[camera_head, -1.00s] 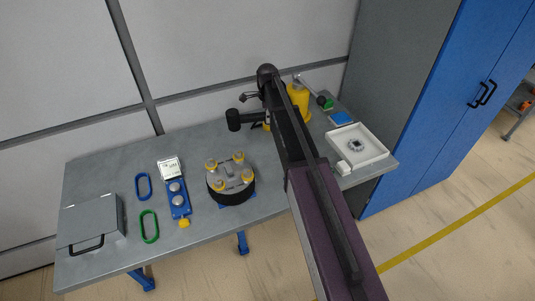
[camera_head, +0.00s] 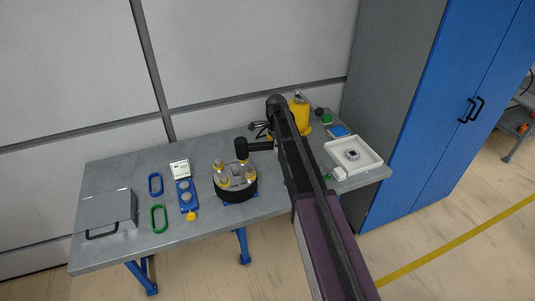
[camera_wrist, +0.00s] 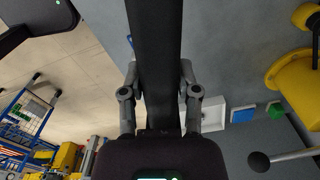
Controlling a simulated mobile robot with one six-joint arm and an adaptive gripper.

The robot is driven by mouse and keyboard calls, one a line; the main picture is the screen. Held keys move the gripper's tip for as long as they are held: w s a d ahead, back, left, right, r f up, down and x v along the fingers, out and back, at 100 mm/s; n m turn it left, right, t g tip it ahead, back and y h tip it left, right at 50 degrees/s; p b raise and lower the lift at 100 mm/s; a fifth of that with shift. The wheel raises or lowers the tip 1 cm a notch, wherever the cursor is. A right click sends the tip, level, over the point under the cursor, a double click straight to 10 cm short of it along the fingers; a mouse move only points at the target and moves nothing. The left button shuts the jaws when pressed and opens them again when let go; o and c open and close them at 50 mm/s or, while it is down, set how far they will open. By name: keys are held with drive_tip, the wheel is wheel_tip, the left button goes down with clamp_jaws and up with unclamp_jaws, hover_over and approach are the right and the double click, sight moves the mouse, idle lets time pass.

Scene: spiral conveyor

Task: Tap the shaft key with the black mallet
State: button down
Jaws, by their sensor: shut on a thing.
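The black mallet's head (camera_head: 241,148) shows in the head view, just above and behind the round hub in the picture. Its handle (camera_head: 262,146) runs right towards my gripper, which my arm hides there. In the wrist view my gripper (camera_wrist: 158,95) is shut on the dark mallet handle (camera_wrist: 154,45), a finger on each side. The hub is a black drum (camera_head: 236,195) with a pale top and several yellow knobs. The shaft key (camera_head: 237,180) seems to be the small grey piece at the middle of its top. The mallet head looks apart from the hub; the gap's height is unclear.
Left of the hub are a blue device (camera_head: 185,192) with a yellow knob, blue and green rings (camera_head: 159,219) and a grey box (camera_head: 105,210). A yellow stand (camera_head: 300,116) stands behind my arm. A white tray (camera_head: 369,165) lies at the right.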

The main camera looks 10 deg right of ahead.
drive_tip(key=shift+s+d, duration=0.1)
drive_tip(key=shift+s, duration=0.2)
idle(0.4)
